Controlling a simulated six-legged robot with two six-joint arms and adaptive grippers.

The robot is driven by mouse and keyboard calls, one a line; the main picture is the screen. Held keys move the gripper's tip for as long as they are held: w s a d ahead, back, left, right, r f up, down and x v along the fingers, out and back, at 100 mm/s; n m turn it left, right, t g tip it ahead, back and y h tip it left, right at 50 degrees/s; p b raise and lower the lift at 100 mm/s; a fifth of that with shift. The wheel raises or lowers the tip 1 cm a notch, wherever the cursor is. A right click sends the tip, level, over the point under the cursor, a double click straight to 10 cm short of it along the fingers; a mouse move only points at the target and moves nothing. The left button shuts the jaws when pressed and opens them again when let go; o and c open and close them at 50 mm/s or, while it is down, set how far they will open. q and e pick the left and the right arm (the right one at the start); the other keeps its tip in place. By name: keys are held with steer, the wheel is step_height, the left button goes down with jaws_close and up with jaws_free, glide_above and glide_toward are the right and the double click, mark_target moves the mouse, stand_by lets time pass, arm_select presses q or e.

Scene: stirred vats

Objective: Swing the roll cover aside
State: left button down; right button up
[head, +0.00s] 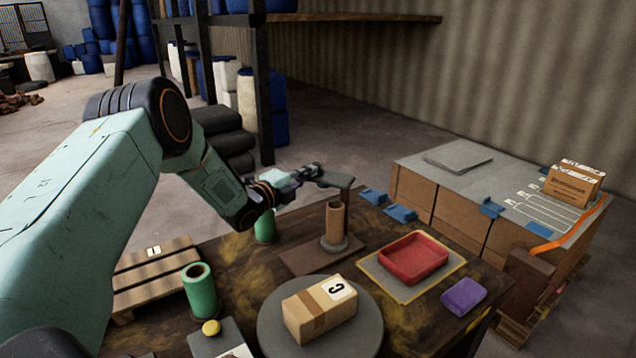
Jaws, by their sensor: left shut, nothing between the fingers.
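A brown cardboard roll (336,222) stands upright on a grey disc (343,246) on a flat brown base (300,262). A flat grey-brown piece, which looks like the roll cover (338,180), sits just above and behind the top of the roll, extending to the left. My left gripper (317,171) is shut and empty at the left end of this cover. I cannot tell whether it touches the cover. My right gripper is out of view.
A taped box (318,312) sits on a grey round plate (272,338). A red tray (413,258) and a purple block (463,297) lie to the right. Green rolls (200,291) stand at left, near a yellow knob (211,328). Cardboard boxes (463,212) stand behind right.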

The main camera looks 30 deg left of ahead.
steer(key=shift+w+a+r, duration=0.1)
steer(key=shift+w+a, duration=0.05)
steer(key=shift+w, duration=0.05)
arm_select(q)
steer(key=shift+d, duration=0.1)
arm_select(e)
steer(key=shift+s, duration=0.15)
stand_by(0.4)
